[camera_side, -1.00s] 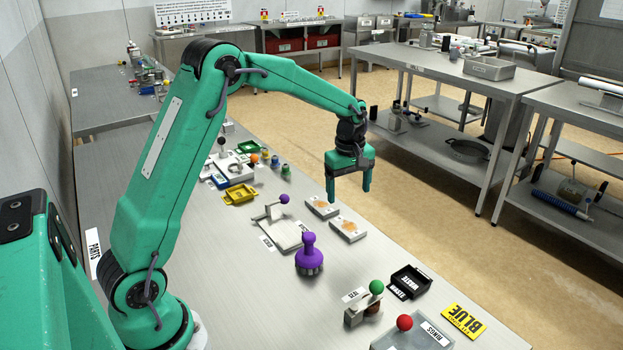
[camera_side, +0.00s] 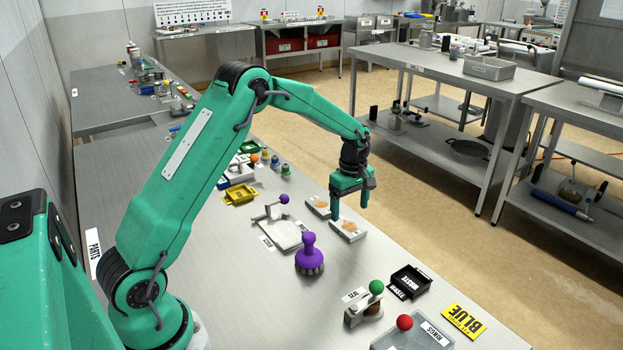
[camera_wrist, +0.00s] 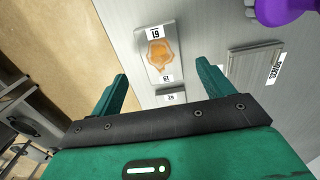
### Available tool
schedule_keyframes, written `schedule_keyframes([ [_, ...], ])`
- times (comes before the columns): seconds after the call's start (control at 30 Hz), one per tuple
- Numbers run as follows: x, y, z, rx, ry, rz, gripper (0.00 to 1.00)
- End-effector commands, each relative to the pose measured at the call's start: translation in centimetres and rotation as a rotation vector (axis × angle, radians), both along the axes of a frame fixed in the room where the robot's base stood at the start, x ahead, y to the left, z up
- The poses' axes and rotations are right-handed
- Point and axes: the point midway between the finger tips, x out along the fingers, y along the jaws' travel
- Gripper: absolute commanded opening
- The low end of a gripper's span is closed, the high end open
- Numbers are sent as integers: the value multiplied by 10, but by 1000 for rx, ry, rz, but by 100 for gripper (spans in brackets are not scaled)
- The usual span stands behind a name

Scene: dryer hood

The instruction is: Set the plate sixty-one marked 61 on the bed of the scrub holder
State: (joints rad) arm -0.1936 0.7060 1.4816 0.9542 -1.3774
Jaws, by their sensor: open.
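A flat pale plate with an orange-brown smear (camera_wrist: 160,57) carries a label that appears to read 61 at each end; in the side view this plate (camera_side: 347,231) lies flat on the bench. My gripper (camera_side: 350,210) is open, empty and pointing down above it. In the wrist view my gripper (camera_wrist: 161,72) has a finger on either side of the plate, apart from it. A second plate (camera_side: 317,207) lies beside it, partly hidden in the wrist view (camera_wrist: 171,97). The scrub holder (camera_side: 285,234), with a grey bed and purple-knobbed lever, stands to the left, its bed apparently empty.
A purple brush (camera_side: 309,256) stands close to the scrub holder. A green-knobbed seal stand (camera_side: 372,302), a black waste tray (camera_side: 410,280) and a red-knobbed rings box (camera_side: 412,335) are toward the front. A yellow tray (camera_side: 239,194) is behind. Bench between plates and waste tray is clear.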

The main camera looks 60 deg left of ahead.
Motion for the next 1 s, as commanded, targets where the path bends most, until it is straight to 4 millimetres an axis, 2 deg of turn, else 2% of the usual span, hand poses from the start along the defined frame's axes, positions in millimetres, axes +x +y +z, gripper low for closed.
schedule_keyframes([
  [0.27, -1, 0, -9, 0, 2, 0, 80],
  [0.63, -2, 2, -48, 0, 2, 0, 80],
  [1.0, -2, 2, -52, 0, 0, 0, 80],
])
